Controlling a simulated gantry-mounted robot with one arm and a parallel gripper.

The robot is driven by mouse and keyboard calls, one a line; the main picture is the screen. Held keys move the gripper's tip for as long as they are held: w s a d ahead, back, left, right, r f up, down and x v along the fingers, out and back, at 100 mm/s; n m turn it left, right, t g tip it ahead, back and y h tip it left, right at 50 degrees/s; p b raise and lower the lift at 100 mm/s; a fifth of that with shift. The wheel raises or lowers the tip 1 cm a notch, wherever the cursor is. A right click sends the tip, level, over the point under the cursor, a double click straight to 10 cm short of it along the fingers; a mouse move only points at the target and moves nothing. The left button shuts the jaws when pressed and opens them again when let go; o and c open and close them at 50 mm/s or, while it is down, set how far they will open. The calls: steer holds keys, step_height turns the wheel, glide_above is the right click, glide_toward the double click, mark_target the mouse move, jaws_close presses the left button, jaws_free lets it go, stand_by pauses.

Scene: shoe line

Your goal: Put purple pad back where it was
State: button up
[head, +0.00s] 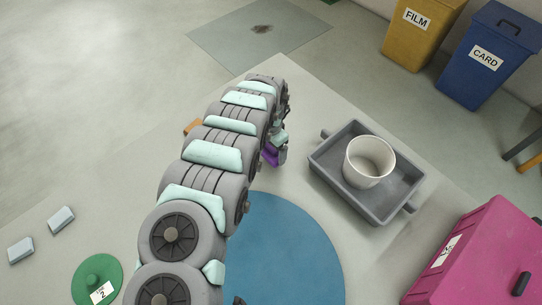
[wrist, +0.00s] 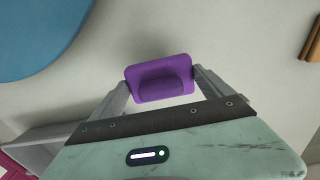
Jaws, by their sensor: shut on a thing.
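The purple pad (wrist: 160,72) is between the two fingers of my gripper (wrist: 160,85) in the wrist view. The fingers are shut on its left and right ends. In the head view a small part of the purple pad (head: 270,155) shows at the end of my arm, beside my gripper (head: 279,155). My arm hides much of the pad there. The gripper is over the pale table, left of the grey tray. I cannot tell whether the pad touches the table.
A grey tray (head: 326,177) holding a white cup (head: 369,163) stands to the right. A blue round mat (head: 285,255) lies nearer. A green disc (head: 97,275), two pale blocks (head: 61,220) and a pink box (head: 480,255) surround it. An orange-brown block (head: 192,126) is partly behind my arm.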

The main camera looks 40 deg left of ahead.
mark_target(271, 155)
steer(key=shift+f+b, duration=0.55)
steer(key=shift+f, duration=1.25)
steer(key=shift+f, duration=0.1)
steer(key=o, duration=1.1)
steer(key=shift+c, duration=0.2)
step_height(271, 155, up, 12)
steer(key=p, duration=0.3)
